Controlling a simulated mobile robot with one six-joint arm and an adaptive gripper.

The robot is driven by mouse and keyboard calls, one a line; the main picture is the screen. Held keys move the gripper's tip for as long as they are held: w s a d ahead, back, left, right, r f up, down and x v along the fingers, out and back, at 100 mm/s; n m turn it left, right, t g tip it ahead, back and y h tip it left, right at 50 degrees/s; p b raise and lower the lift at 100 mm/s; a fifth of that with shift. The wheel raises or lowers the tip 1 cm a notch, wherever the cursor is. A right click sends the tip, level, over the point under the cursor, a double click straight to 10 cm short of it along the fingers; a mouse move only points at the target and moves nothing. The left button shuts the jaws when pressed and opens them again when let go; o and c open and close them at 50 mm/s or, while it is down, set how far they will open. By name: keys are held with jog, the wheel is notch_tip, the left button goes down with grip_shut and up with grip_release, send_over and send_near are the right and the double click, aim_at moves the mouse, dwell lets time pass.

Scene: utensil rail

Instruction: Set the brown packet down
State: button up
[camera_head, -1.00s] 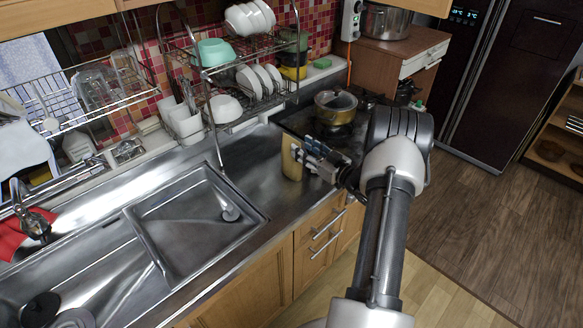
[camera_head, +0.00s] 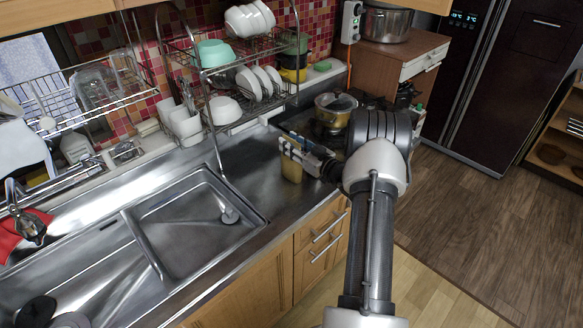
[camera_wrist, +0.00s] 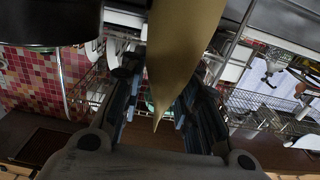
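The brown packet (camera_head: 291,168) is a tan, upright shape at the counter's right part, left of the stove. Its base appears to be at the counter top. My gripper (camera_head: 296,150) reaches it from the right, with its fingers at the packet's upper part. In the wrist view, the packet (camera_wrist: 182,50) comes down between the two fingers of my gripper (camera_wrist: 160,95) and narrows to a point towards the palm. One finger is on each side, close to it. Whether the fingers press on it cannot be told.
A pot (camera_head: 335,108) stands on the stove just behind my gripper. The sink (camera_head: 195,225) lies to the left. A dish rack (camera_head: 245,80) with bowls and plates stands behind. The counter between sink and packet (camera_head: 255,180) is clear.

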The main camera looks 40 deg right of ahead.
grip_shut()
jog(key=shift+r, duration=0.1)
dwell(0.5)
